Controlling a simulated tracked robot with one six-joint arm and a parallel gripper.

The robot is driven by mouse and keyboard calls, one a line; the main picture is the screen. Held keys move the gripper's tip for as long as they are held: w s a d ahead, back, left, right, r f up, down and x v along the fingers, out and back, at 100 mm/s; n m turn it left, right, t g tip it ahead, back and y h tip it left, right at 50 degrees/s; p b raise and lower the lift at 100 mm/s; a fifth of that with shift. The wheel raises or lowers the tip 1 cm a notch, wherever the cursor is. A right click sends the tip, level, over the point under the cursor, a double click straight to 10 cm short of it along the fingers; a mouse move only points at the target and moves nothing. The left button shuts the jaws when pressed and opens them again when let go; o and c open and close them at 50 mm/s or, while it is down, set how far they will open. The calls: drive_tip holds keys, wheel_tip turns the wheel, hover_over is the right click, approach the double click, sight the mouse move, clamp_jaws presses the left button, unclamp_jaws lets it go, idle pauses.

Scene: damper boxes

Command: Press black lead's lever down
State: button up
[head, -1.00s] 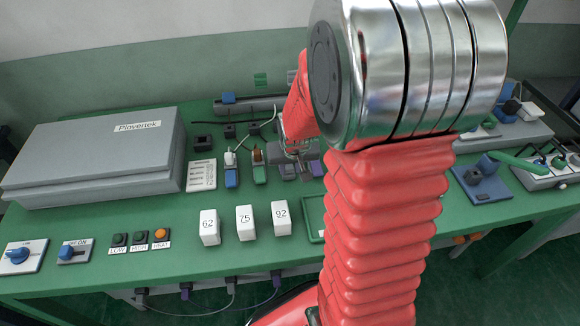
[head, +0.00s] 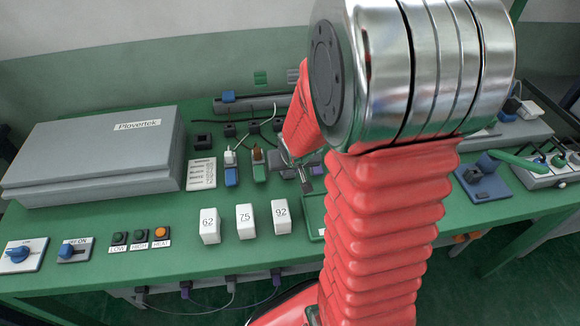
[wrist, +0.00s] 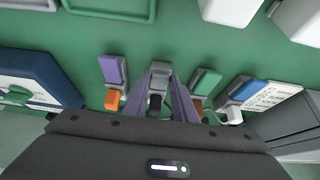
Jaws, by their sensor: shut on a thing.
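A row of small lever connectors stands on the green bench: blue, green, grey and purple. The black lead (wrist: 155,102) sits at the back end of the grey connector, whose grey lever (wrist: 160,67) faces the front in the wrist view. My gripper (wrist: 161,78) is over this connector, with its two fingers on either side of the lever and lead. It looks shut on the grey lever, though the contact is partly hidden. In the head view my gripper (head: 305,183) points down near the purple connector (head: 316,169), and my arm covers part of the row.
The purple connector with an orange lead (wrist: 112,100) is close on one side, the green connector (wrist: 207,80) on the other. White blocks numbered 62, 75 and 92 (head: 281,217) stand in front. A grey Plovertek box (head: 95,160) fills the left.

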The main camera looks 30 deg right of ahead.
idle(0.4)
drive_tip(key=o, duration=1.1)
drive_tip(key=shift+c, duration=0.2)
drive_tip(key=shift+s+r, duration=0.1)
drive_tip(key=v, duration=1.3)
drive_tip(key=shift+s+a+r, duration=0.15)
drive_tip(key=shift+s, duration=0.05)
drive_tip(key=shift+c, duration=0.5)
